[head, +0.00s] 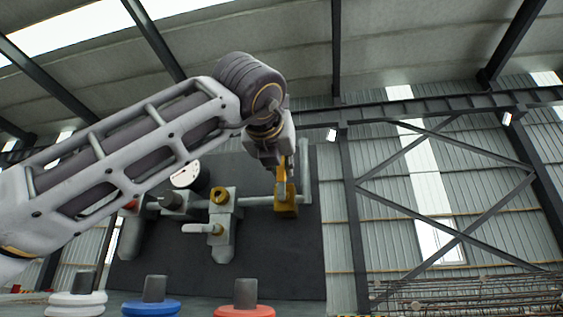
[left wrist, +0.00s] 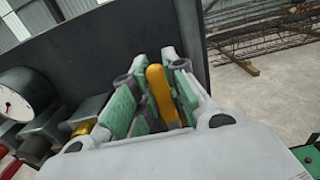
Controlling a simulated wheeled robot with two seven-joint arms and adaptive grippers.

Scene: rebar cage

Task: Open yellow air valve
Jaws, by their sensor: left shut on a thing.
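The yellow air valve (head: 286,207) sits at the right end of a grey pipe on the dark panel. Its yellow handle stands roughly upright in the head view. My left gripper (head: 276,165) reaches it from above and hides part of the handle. In the left wrist view, the yellow handle (left wrist: 158,90) lies between the green-padded fingers of my left gripper (left wrist: 155,98), which are shut on it. My right gripper is in neither view.
The dark panel (head: 270,262) also carries a round white gauge (head: 185,174), a brass fitting (head: 220,196) and a white lever (head: 200,228). White, blue (head: 151,307) and red (head: 244,311) round objects stand below. Rebar (head: 470,292) lies at the right.

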